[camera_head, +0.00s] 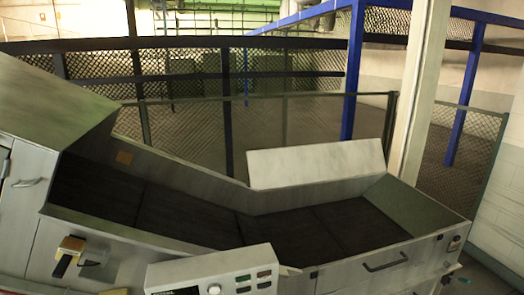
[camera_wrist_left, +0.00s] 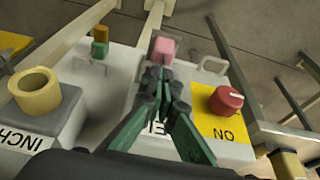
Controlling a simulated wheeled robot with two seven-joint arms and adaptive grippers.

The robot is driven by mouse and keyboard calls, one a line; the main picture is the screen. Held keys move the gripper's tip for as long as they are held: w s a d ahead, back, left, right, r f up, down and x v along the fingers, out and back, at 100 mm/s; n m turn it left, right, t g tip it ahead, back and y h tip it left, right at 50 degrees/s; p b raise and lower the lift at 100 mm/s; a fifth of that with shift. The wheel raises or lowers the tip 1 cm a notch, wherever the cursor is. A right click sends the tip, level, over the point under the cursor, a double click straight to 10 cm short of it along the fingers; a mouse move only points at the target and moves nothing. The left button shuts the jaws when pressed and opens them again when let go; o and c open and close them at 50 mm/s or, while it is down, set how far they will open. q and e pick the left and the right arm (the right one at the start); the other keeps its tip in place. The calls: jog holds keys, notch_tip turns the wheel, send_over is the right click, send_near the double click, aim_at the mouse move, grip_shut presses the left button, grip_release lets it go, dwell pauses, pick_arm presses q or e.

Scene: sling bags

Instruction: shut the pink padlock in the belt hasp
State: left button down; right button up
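The pink padlock (camera_wrist_left: 164,47) shows in the left wrist view as a small pink block at the middle metal loop on a pale panel. I cannot tell whether its shackle is closed. My left gripper (camera_wrist_left: 160,74) has its green fingers drawn together, tips at the near edge of the padlock. The tips hide part of the padlock and the loop, and I cannot tell whether they touch it. The belt machine (camera_head: 190,215) shows in the head view. Neither gripper shows in the head view.
In the left wrist view, a red knob (camera_wrist_left: 226,100) on a yellow plate stands right of the fingers. A cream ring-shaped part (camera_wrist_left: 38,92) on a grey box is at left. A green and orange block (camera_wrist_left: 100,42) is behind it. A control box (camera_head: 215,275) stands before the belt.

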pick_arm(q)
jog(key=shift+f, duration=0.3)
jog(key=shift+r, duration=0.1)
jog(key=shift+r+p, duration=1.7)
jog(key=shift+r, duration=1.8)
